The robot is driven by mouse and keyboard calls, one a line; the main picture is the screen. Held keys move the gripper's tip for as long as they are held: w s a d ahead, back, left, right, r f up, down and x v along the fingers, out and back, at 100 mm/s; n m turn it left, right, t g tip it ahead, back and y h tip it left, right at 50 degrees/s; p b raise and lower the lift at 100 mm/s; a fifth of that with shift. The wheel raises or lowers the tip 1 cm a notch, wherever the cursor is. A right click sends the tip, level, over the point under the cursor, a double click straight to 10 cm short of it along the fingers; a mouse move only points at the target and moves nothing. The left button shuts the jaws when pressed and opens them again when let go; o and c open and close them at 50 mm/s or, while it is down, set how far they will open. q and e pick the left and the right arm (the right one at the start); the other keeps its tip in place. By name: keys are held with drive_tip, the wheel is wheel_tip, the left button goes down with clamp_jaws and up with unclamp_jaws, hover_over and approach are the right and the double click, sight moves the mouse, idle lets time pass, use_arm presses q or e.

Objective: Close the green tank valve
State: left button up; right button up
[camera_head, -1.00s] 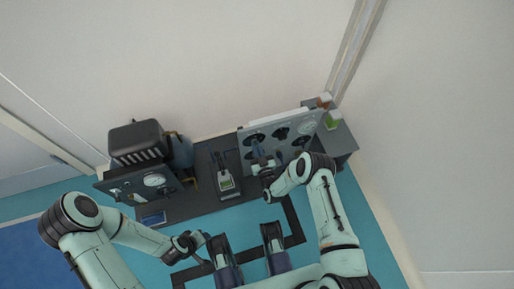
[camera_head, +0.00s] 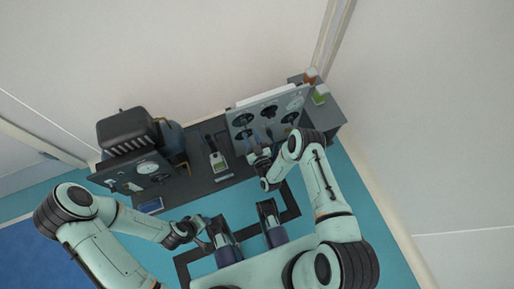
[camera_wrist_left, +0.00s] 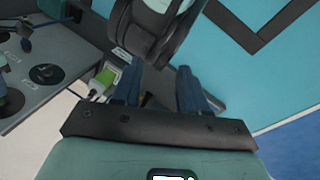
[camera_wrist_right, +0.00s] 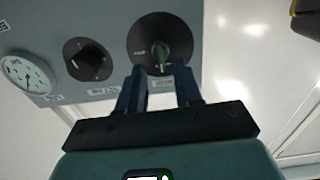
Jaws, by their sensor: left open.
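The green valve handle (camera_wrist_right: 160,52) sits on a black round dial of the grey panel (camera_wrist_right: 105,25) in the right wrist view. It lies just beyond the fingertips of my right gripper (camera_wrist_right: 160,75), roughly in line with the gap between them. That gripper is open and empty, and I see no contact with the handle. In the head view my right gripper (camera_head: 258,146) is in front of the panel's lower part. My left gripper (camera_wrist_left: 158,80) is open and empty, away from the panel; in the head view it is low at the left (camera_head: 204,236).
A black knob (camera_wrist_right: 88,59) and a white gauge (camera_wrist_right: 27,76) are beside the valve. A black box-like unit (camera_head: 127,132) stands at the left. Small green and orange-topped containers (camera_head: 319,95) are right of the panel.

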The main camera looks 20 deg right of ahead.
use_arm(q)
drive_tip(key=s+r, duration=0.1)
drive_tip(key=s+d+r+p, duration=0.1)
drive_tip(key=shift+s+d+g+h, duration=0.1)
drive_tip(key=shift+s+g+h, duration=0.2)
drive_tip(key=shift+s+g, duration=0.1)
use_arm(e)
drive_tip(key=s, duration=0.8)
drive_tip(key=shift+s+d, duration=0.15)
drive_tip(key=shift+s, duration=0.2)
use_arm(q)
drive_tip(key=shift+r+p, duration=0.15)
drive_tip(key=shift+p, duration=0.15)
use_arm(e)
drive_tip(key=shift+r, duration=0.1)
